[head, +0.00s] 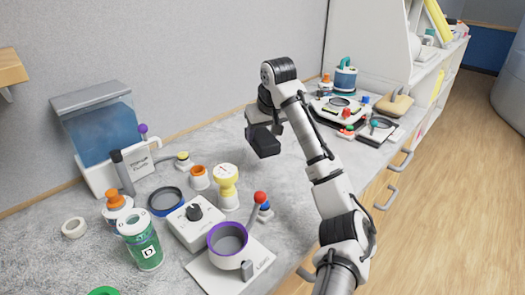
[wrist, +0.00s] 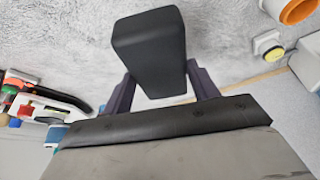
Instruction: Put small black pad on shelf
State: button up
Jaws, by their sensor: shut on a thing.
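The small black pad (wrist: 149,48) is a dark block with rounded edges. My gripper (wrist: 160,88) is shut on it, with one finger on each side of the pad in the wrist view. In the head view the pad (head: 264,142) hangs below my gripper (head: 264,126), over the grey counter (head: 300,190). It looks a little above the surface, though the exact gap is hard to tell. A white shelf unit (head: 437,75) stands beyond the counter at the upper right, partly hidden by a white panel. A wooden ledge (head: 10,68) juts from the wall at the upper left.
A water tank (head: 100,135), a green-labelled jar (head: 140,240), a purple-rimmed cup (head: 228,243) and several small items crowd the counter's left and front. Several devices (head: 345,110) stand at the far right end. The counter around the pad is clear.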

jog(key=shift+f+p, duration=0.4)
jog(key=shift+f, duration=3)
jog(key=shift+f, duration=0.15)
jog(key=o, duration=1)
jog(key=shift+c, duration=0.2)
